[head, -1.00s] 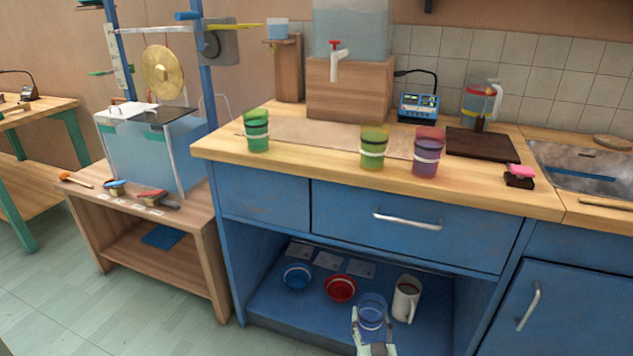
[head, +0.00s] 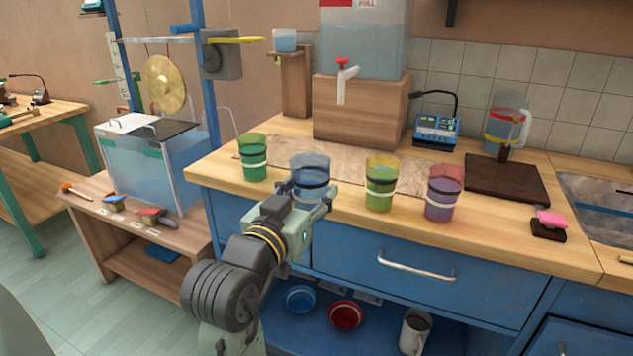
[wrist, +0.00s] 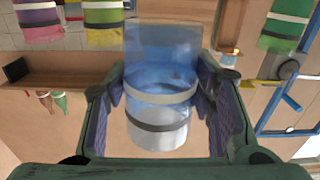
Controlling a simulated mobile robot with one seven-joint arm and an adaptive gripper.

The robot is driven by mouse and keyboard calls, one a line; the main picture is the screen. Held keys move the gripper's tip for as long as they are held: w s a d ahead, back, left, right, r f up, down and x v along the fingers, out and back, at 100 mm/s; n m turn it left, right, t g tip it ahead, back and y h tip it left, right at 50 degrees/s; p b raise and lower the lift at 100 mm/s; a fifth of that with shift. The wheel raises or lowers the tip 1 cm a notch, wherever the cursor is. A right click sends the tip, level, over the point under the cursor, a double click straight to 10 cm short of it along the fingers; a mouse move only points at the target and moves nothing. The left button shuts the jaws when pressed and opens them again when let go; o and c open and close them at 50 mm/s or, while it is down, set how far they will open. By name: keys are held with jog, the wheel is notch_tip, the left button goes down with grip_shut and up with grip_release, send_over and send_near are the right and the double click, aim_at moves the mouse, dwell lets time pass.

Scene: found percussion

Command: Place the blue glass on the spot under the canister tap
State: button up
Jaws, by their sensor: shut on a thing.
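The blue glass (head: 310,172) is see-through with a pale band. My gripper (head: 307,196) is shut on it and holds it upright over the front part of the counter, between the green glass (head: 253,158) and the yellow-green glass (head: 381,184). In the wrist view the blue glass (wrist: 160,100) sits between both fingers. The canister (head: 365,38) stands on a wooden block, with its red-handled white tap (head: 342,82) behind and to the right of the glass. Whether the glass touches the counter cannot be told.
A purple glass (head: 444,193) stands right of the yellow-green one. A pale mat (head: 290,143) lies on the counter below the tap. A blue meter (head: 437,130), a dark board (head: 507,178) and a jug (head: 503,130) are at the right.

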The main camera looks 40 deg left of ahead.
jog(key=shift+w+a+r, duration=0.1)
jog(key=shift+w+r, duration=0.1)
jog(key=shift+w, duration=0.1)
jog(key=w+a+p, duration=0.1)
jog(key=w+a, duration=0.2)
jog(key=w+a+f+p, duration=0.1)
jog(key=w+a, duration=0.2)
jog(key=w, duration=0.1)
jog(key=w+a+p, duration=0.1)
jog(key=w+a, duration=0.2)
jog(key=w, duration=0.1)
jog(key=shift+w+f, duration=0.2)
jog(key=shift+w, duration=0.05)
jog(key=shift+w+a+f, duration=0.1)
notch_tip(320, 180, down, 3)
jog(key=shift+p, duration=0.65)
jog(key=shift+f, duration=0.2)
jog(key=shift+f, duration=0.1)
jog(key=shift+f+b, duration=0.2)
jog(key=shift+b, duration=0.15)
jog(key=o, duration=1.5)
jog(key=shift+r, duration=0.1)
